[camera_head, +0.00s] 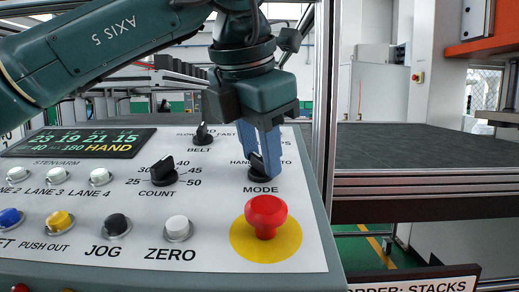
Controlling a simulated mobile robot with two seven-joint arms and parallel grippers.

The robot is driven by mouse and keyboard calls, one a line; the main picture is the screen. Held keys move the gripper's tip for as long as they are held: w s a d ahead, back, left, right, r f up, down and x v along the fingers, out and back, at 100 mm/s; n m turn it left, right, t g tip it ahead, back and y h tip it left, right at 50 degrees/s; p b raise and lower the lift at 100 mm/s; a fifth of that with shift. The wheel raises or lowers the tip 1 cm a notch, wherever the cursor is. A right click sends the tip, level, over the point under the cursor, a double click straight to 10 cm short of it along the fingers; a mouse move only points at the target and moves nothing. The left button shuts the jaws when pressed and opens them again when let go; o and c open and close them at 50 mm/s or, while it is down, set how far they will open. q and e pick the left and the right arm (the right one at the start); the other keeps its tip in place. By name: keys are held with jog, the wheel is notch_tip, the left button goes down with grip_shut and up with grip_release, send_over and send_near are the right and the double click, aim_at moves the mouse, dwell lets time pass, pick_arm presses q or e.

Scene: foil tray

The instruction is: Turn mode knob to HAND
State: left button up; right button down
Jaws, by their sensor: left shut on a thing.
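The mode knob (261,174) is a black rotary knob on the light control panel (120,212), above the label MODE. My left gripper (260,160) comes down from above with its blue fingers shut on the knob. The fingers hide much of the knob, so its pointer direction is unclear. The labels above the knob are partly covered; part of HAND shows. The dark display (78,143) at the panel's upper left reads HAND in yellow. My right gripper is not in view.
A red mushroom button (266,214) on a yellow disc stands just below the mode knob. The count knob (162,171) and belt knob (203,135) are to the left. Several push buttons line the lower left. A dark belt surface (425,155) lies to the right behind a metal frame.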

pick_arm(q)
jog(key=o, duration=1)
jog(key=shift+r, duration=0.1)
jog(key=p+v, duration=0.1)
jog(key=v, duration=1.2)
